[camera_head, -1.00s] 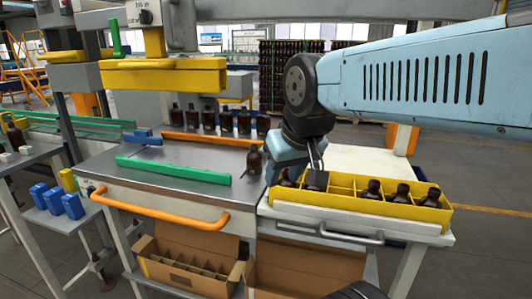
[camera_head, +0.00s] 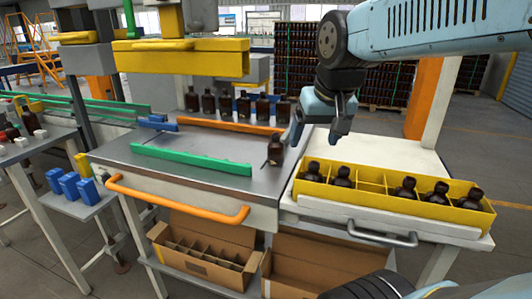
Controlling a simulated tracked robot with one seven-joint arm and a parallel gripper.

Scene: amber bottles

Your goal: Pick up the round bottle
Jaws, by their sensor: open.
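An amber bottle (camera_head: 276,149) with a dark neck and a pale label stands upright and alone near the right end of the metal table. More dark amber bottles (camera_head: 342,177) stand in the yellow crate (camera_head: 372,200) at the right, in two groups with empty compartments between them. I cannot tell for sure which bottle is the round one. My gripper (camera_head: 318,131) is open and empty, raised above and right of the lone bottle and behind the crate. One finger appears close to that bottle in the picture; I cannot tell the gap in depth.
A row of amber bottles (camera_head: 225,106) stands behind the orange rail (camera_head: 230,126). A green rail (camera_head: 192,159) lies on the table's front part. A yellow beam (camera_head: 180,58) hangs over the left. Cardboard boxes (camera_head: 205,255) sit below. White tabletop behind the crate is clear.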

